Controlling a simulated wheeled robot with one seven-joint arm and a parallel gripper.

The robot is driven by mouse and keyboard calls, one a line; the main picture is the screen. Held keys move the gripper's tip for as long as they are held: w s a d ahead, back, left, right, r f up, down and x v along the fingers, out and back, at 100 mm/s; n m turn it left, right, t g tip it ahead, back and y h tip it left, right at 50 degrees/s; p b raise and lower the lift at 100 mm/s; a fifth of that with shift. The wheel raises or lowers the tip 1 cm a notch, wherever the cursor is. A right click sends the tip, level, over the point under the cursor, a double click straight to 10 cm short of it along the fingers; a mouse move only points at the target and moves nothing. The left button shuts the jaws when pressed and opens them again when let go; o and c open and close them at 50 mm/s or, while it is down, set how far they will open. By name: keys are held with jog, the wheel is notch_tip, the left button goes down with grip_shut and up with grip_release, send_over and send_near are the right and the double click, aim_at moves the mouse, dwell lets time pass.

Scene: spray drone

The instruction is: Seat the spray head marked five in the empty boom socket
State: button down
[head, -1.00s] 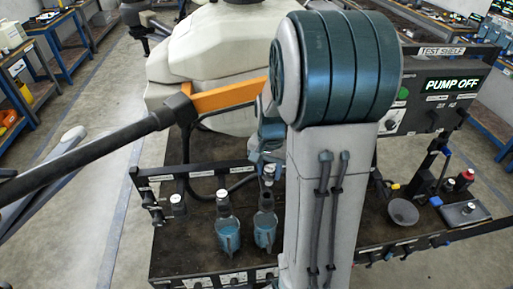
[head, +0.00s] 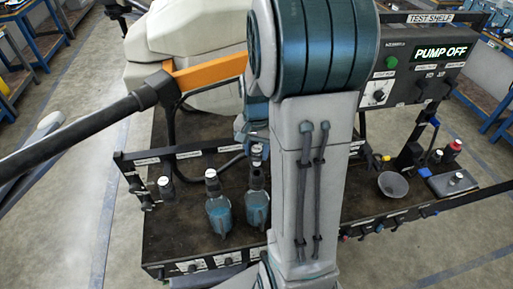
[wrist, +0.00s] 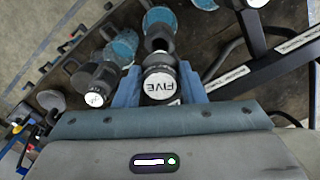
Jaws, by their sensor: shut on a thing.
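The spray head marked FIVE (wrist: 162,86) is upright toward the wrist camera, its white label facing me. My gripper (wrist: 158,86) is shut on it, with blue fingers on either side. In the head view my arm hides most of the gripper; a dark head with a white top (head: 257,152) shows beside the arm, above a blue cup (head: 257,207). Whether the held head is clear of the cup below, I cannot tell. A labelled black boom bar (head: 190,154) runs behind the cups. I cannot make out which boom socket is empty.
Another head (head: 212,180) stands in a blue cup (head: 219,213) to the left. A grey funnel (head: 393,184) and bottles stand at the right. The PUMP OFF console (head: 428,65) is at the back right. An orange and black drone arm (head: 205,72) crosses the left side.

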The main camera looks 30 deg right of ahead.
aim_at(257, 164)
jog(key=shift+f+b, duration=1)
jog(key=shift+f, duration=0.7)
jog(key=shift+f, duration=0.1)
dwell(0.6)
jog(key=shift+f+b, duration=0.35)
jog(key=shift+b, duration=0.2)
jog(key=shift+f+b, duration=1.25)
jog(key=shift+f, duration=0.3)
jog(key=c, duration=0.8)
grip_release()
jog(key=shift+c, duration=0.2)
notch_tip(257, 164, up, 14)
jog(key=shift+f+b, duration=0.1)
jog(key=shift+b, duration=0.25)
